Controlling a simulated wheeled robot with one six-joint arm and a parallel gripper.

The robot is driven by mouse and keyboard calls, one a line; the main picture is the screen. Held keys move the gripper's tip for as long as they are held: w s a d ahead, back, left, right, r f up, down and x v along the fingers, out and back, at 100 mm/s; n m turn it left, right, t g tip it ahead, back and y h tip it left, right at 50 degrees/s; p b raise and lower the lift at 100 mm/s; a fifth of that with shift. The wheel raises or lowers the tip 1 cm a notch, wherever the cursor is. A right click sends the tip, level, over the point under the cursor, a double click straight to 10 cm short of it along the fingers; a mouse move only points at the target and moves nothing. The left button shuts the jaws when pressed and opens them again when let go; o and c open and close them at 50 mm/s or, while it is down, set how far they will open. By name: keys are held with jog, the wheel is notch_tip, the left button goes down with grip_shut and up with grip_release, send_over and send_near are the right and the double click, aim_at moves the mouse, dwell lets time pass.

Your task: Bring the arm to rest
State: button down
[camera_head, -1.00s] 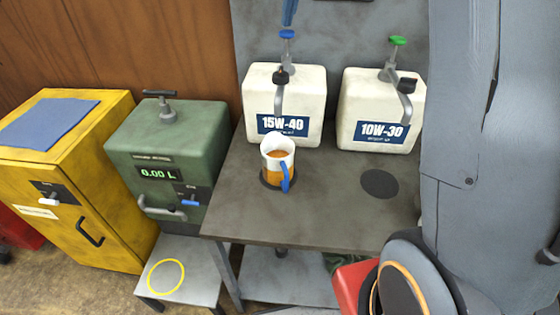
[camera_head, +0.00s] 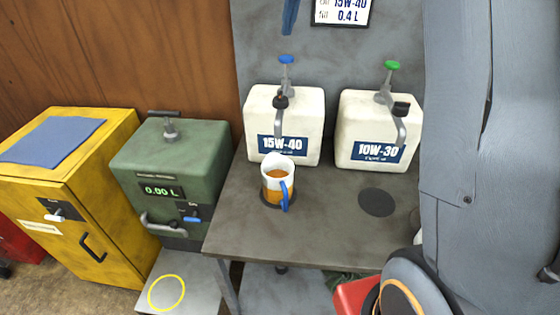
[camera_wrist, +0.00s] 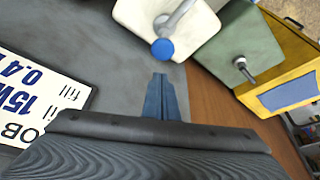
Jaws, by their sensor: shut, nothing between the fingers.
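My gripper (camera_wrist: 161,98) shows in the wrist view as narrow blue fingers, closed together with nothing between them. In the head view its fingertips (camera_head: 290,16) hang at the top edge, above the blue-knobbed 15W-40 container (camera_head: 262,112). They look clear of everything. My grey arm fills the right side of the head view. A clear jug (camera_head: 277,172) with amber oil and a blue handle stands upright on a dark disc on the bench (camera_head: 235,225), below the 15W-40 spout.
A 10W-30 container (camera_head: 372,122) with a green knob stands to the right, with an empty dark disc (camera_head: 377,202) before it. A sign (camera_head: 342,10) hangs on the wall. A green machine (camera_head: 165,175) reading 0.00 L and a yellow cabinet (camera_head: 100,205) stand left.

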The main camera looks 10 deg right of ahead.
jog(key=shift+r, duration=0.5)
jog(key=s+f+m+g+h+b, duration=0.1)
jog(key=s+f+b, duration=1)
jog(key=s+f, duration=2.3)
jog(key=shift+s+m+g, duration=0.6)
jog(key=shift+m+g, duration=0.1)
jog(key=shift+g, duration=0.3)
jog(key=shift+a, duration=0.1)
